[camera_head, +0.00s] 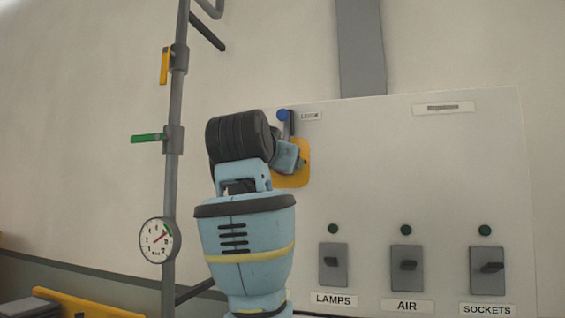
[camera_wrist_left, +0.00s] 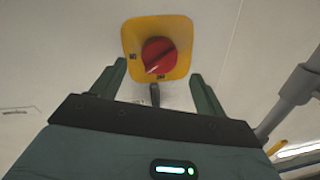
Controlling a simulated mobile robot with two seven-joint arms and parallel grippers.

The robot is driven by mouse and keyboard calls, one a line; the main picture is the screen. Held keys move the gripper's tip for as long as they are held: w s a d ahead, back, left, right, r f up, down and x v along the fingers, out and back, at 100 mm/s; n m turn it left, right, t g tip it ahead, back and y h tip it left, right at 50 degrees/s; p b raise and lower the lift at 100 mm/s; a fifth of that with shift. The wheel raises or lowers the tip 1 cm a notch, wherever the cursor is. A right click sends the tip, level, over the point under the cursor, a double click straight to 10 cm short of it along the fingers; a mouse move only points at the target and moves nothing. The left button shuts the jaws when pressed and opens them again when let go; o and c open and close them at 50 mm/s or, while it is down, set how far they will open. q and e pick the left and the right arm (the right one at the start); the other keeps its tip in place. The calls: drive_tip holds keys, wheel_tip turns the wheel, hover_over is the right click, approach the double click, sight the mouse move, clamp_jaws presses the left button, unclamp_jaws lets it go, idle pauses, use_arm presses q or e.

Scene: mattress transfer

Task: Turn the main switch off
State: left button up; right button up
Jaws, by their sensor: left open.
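The main switch is a red rotary knob (camera_wrist_left: 160,58) on a yellow plate (camera_wrist_left: 129,38) in the left wrist view. In the head view the yellow plate (camera_head: 301,165) shows at the panel's upper left, and my left arm hides the knob. My left gripper (camera_wrist_left: 158,69) is open and empty, its two fingers pointing toward the plate with the knob between their tips in the picture. The fingers look apart from the knob; the exact gap cannot be told. My right gripper is in neither view.
A blue-ended dark lever (camera_head: 283,116) stands out just above the yellow plate. Lower on the panel (camera_head: 420,170) are LAMPS (camera_head: 333,265), AIR (camera_head: 407,267) and SOCKETS (camera_head: 487,270) switches. A pipe (camera_head: 170,190) with a gauge (camera_head: 160,240) and a green valve handle (camera_head: 147,138) runs left.

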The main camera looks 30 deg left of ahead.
use_arm(q)
drive_tip(key=shift+x, duration=2.55)
drive_tip(key=shift+c, duration=0.3)
drive_tip(key=c, duration=0.9)
